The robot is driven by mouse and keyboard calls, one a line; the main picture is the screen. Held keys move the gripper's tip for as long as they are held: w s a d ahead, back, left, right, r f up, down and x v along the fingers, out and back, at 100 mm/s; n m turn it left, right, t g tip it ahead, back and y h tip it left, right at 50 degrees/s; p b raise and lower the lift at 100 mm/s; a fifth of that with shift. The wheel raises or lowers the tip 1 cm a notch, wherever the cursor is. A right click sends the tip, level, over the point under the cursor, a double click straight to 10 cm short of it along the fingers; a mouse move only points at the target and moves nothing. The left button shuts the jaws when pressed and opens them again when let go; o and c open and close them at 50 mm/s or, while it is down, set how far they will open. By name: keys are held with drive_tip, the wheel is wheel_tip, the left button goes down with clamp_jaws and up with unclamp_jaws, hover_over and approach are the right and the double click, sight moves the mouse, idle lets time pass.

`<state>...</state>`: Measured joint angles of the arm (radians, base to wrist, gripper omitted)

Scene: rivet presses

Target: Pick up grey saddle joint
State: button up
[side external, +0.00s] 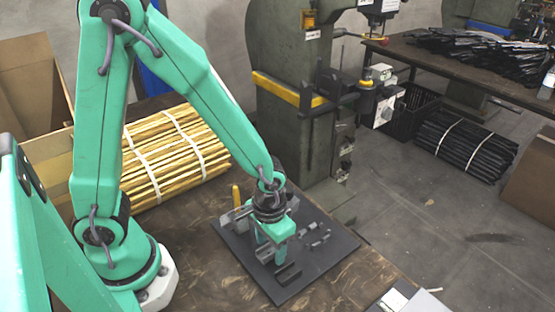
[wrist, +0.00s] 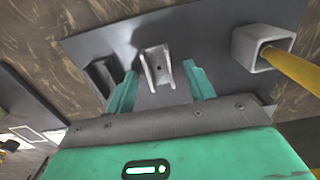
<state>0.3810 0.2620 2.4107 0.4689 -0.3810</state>
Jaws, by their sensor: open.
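A light grey U-shaped channel piece, which looks like the grey saddle joint (wrist: 147,75), lies on the dark plate (wrist: 210,20) in the wrist view. My gripper (wrist: 160,74) is open, with one teal finger to each side of the piece. I see a gap between each finger and the piece. In the side view my gripper (side external: 271,256) points down low over the same dark plate (side external: 325,258). There the fingers largely hide what is between them. I cannot tell the exact height of the fingertips.
A dark block (wrist: 102,74) lies close beside the left finger in the wrist view. A grey square tube (wrist: 250,46) with a yellow rod (wrist: 283,56) is to the right. Small grey parts (side external: 319,237) lie on the plate's right side. A green press (side external: 275,130) stands behind.

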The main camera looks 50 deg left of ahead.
drive_tip(key=c, duration=1)
drive_tip(key=shift+c, duration=0.2)
drive_tip(key=shift+r, duration=1.4)
drive_tip(key=s+d+r, duration=0.7)
drive_tip(key=s+r, duration=0.1)
drive_tip(key=s, duration=0.1)
drive_tip(key=shift+s, duration=0.15)
drive_tip(key=shift+r, duration=0.15)
drive_tip(key=w+a+r, duration=0.3)
drive_tip(key=w+a, duration=0.6)
drive_tip(key=w, duration=0.2)
drive_tip(key=w+a+r, duration=0.3)
drive_tip(key=w+a, duration=0.6)
drive_tip(key=w, duration=0.2)
drive_tip(key=shift+r, duration=0.15)
